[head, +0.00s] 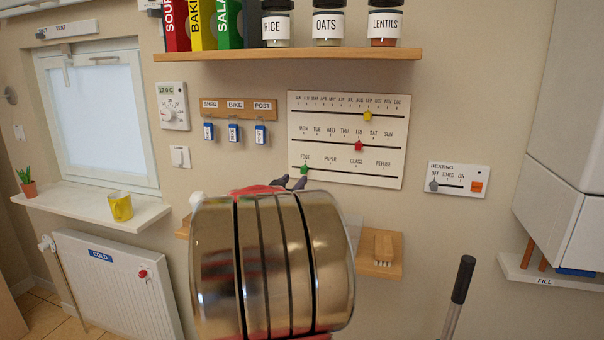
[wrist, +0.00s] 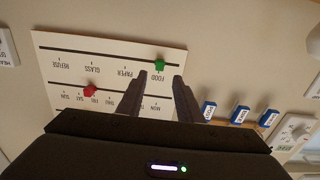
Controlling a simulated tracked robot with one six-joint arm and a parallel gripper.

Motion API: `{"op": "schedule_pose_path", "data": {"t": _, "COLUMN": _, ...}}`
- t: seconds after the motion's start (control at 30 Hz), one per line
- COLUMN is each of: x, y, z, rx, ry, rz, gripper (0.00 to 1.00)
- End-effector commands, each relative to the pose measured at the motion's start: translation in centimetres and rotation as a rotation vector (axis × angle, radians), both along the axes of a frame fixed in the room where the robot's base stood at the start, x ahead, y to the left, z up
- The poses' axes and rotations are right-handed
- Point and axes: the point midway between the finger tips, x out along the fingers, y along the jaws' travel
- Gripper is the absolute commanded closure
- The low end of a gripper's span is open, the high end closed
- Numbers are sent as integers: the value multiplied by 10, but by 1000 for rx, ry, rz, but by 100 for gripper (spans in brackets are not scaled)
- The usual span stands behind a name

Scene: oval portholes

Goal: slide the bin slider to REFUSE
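The white slider board (head: 396,140) hangs on the wall with three slotted rows. The bin slider is the green knob (head: 304,169) on the bottom row, at the FOOD mark on its left end. The REFUSE mark (head: 383,164) is near the row's right end. My gripper (head: 290,182) is just below and left of the green knob in the head view, largely hidden behind my arm. In the wrist view, which is upside down, my gripper (wrist: 164,76) is open and empty, with the green knob (wrist: 159,66) just beyond and between the fingertips. I cannot tell the remaining depth.
A yellow knob (head: 368,115) and a red knob (head: 358,146) sit on the rows above. A key rack (head: 237,106) is to the left. A shelf with a brush (head: 383,247) is below, and a heating panel (head: 457,180) is to the right.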

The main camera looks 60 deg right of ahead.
Motion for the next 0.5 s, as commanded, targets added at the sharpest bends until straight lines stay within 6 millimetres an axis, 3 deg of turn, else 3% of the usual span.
{"op": "schedule_pose_path", "data": {"t": 0.5, "x": 10, "y": -68, "z": -1, "rx": 1, "ry": 0, "rz": -2, "gripper": 67}}
